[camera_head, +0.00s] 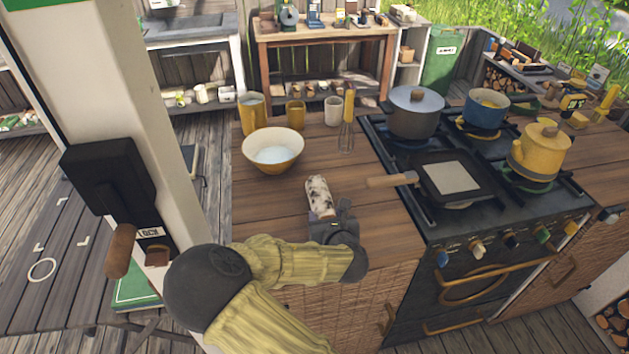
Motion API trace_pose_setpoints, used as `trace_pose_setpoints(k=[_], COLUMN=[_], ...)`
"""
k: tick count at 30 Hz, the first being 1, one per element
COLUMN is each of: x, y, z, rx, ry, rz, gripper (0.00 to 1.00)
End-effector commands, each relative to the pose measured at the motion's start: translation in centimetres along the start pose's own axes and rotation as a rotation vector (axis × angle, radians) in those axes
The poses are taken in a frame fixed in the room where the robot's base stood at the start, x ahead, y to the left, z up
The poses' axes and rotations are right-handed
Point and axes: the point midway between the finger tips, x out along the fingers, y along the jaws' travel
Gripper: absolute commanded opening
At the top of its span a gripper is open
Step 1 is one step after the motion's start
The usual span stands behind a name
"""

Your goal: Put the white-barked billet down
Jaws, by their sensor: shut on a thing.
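The white-barked billet (319,196) is a short log with pale bark and dark marks. My gripper (328,220) is shut on its near end. The billet points away from me over the wooden counter (270,215), left of the stove. I cannot tell whether it touches the counter top or hangs just above it. The gripper's fingers are partly hidden by its own dark body.
A cream bowl (273,150) stands behind the billet to the left, with cups and a whisk (347,122) further back. A square pan (450,178) on the stove (480,226) points its wooden handle (392,181) toward the billet. Bare counter lies left and right of the billet.

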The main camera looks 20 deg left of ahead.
Motion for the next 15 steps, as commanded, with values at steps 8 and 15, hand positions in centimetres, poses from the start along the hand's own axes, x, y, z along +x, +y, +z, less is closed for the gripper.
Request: trace_pose_setpoints(k=[8, 15], x=[5.2, 8.5], y=[-0.1, 0.0], z=[2.5, 3.7], rx=[0.000, 0.000], ry=[-0.002, -0.002], rz=[0.000, 0.000], gripper=[0.23, 0.23])
